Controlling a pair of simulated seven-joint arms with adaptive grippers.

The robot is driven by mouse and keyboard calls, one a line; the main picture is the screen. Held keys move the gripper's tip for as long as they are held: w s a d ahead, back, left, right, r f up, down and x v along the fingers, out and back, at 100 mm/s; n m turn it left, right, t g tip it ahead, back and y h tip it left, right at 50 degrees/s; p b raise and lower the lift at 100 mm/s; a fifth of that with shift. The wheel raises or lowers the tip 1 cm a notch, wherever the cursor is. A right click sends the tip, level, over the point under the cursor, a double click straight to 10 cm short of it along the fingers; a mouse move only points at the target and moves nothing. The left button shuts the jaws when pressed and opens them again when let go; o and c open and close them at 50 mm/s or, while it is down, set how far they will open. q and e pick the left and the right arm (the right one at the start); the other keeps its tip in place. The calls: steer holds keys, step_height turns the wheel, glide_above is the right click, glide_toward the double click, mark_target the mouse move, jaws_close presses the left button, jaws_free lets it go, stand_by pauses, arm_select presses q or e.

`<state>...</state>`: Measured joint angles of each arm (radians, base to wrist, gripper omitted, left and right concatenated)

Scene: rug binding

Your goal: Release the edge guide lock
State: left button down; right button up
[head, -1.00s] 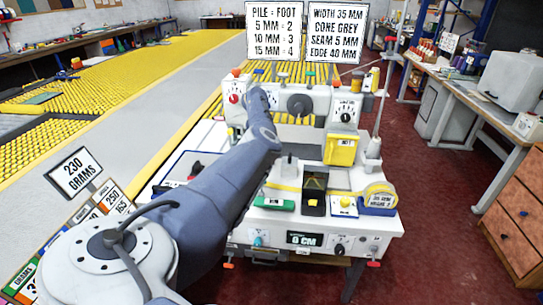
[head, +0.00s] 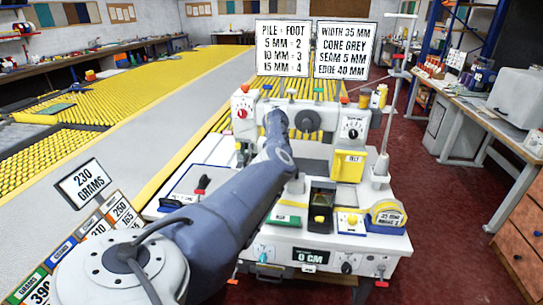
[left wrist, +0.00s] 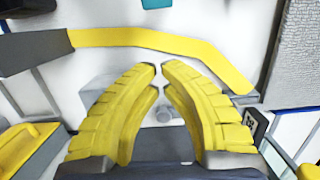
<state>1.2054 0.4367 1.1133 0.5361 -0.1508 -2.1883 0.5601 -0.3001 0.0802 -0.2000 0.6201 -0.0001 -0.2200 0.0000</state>
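The white binding machine (head: 330,232) stands in the middle of the head view. My left arm reaches across it from the lower left, and its far end hides my left gripper there. In the left wrist view the two yellow ribbed fingers of my left gripper (left wrist: 160,67) lean together, tips almost touching, nothing visible between the tips. A yellow bent strip (left wrist: 165,40) crosses beyond the tips. I cannot tell which part is the edge guide lock. My right gripper is in neither view.
A yellow tape measure (head: 387,215), a black box with a yellow front (head: 321,215) and a green block (head: 284,220) sit along the machine's front. A red-tipped black lever (head: 203,185) stands left of my arm. Two instruction signs (head: 284,48) rise behind.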

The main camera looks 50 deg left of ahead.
arm_select(q)
steer(key=f, duration=0.4)
steer(key=s+f, duration=0.1)
steer(key=f, duration=0.2)
steer(key=shift+d, duration=0.4)
steer(key=shift+s+d+r, duration=0.2)
steer(key=shift+d+r, duration=0.1)
steer(key=shift+d, duration=0.05)
steer(key=shift+s+d+r, duration=0.4)
steer(key=shift+s, duration=0.15)
steer(key=shift+s+d+r, duration=0.35)
steer(key=shift+s, duration=0.2)
steer(key=shift+d, duration=0.1)
